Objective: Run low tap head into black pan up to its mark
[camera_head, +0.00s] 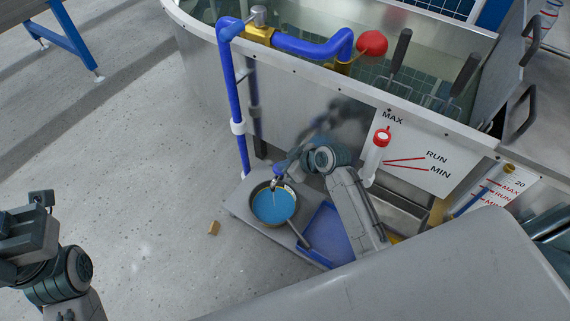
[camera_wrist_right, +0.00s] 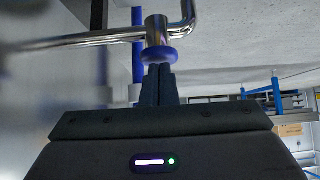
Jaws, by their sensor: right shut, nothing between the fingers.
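The black pan (camera_head: 294,224) sits on a low grey platform beside the tank. Blue liquid (camera_head: 272,205) covers its bottom; I cannot make out a level mark. The low tap head (camera_head: 274,183) is just over the pan's far rim, and a thin pale line below it may be a stream. In the right wrist view the chrome tap (camera_wrist_right: 156,28) has a blue collar (camera_wrist_right: 158,55). My right gripper (camera_wrist_right: 159,70) is shut and empty, its fingertips at the collar; contact is unclear. My left gripper (camera_head: 41,198) is far left over the floor, its jaws unclear.
A blue tray (camera_head: 327,228) lies right of the pan. A blue pipe (camera_head: 237,110) rises to the tank rim, near a red ball (camera_head: 372,43). A gauge panel (camera_head: 425,150) hangs on the tank (camera_head: 290,95).

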